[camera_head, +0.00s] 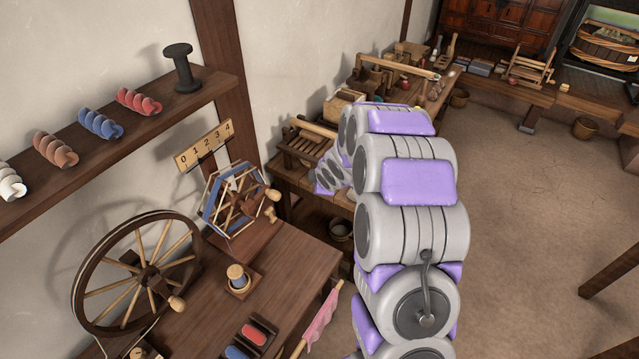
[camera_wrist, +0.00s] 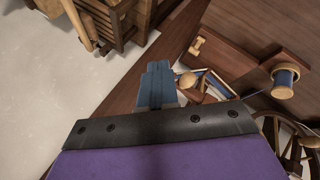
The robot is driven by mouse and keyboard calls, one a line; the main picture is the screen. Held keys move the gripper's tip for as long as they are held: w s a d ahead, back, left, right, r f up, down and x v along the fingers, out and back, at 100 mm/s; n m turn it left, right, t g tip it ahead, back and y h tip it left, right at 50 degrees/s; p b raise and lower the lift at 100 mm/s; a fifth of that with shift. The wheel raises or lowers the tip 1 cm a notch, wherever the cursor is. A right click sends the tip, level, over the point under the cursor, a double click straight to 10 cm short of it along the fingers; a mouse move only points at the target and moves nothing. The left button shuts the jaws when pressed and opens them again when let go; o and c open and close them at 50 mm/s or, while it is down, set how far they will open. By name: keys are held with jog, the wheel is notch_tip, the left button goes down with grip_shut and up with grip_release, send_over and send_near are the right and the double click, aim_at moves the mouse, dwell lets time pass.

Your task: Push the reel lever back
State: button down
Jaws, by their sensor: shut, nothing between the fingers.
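The reel (camera_head: 235,200) stands on the left bench, with a blue-and-white hexagonal winding on a wooden frame. A pale wooden handle (camera_head: 272,195) sticks out at its right. A small peg-like piece (camera_head: 270,213) stands just below it and may be the lever. In the wrist view, part of the reel (camera_wrist: 207,86) shows just right of my fingers, and a T-shaped wooden piece (camera_wrist: 197,47) lies beyond it. My gripper (camera_wrist: 157,85) is shut and empty, its blue-grey fingers together. Contact with the reel cannot be told. In the head view, my arm partly hides the area beside the bench.
A spinning wheel (camera_head: 140,275), a thread spool (camera_head: 237,278) and a tray (camera_head: 262,336) of coloured pieces share the bench. A numbered scale (camera_head: 204,146) is on the wall behind the reel. A shelf (camera_head: 110,140) hangs above. The floor at right is open.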

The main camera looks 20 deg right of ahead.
jog(key=shift+s+a+r, duration=0.15)
jog(key=shift+s+r, duration=0.3)
jog(key=shift+s, duration=0.1)
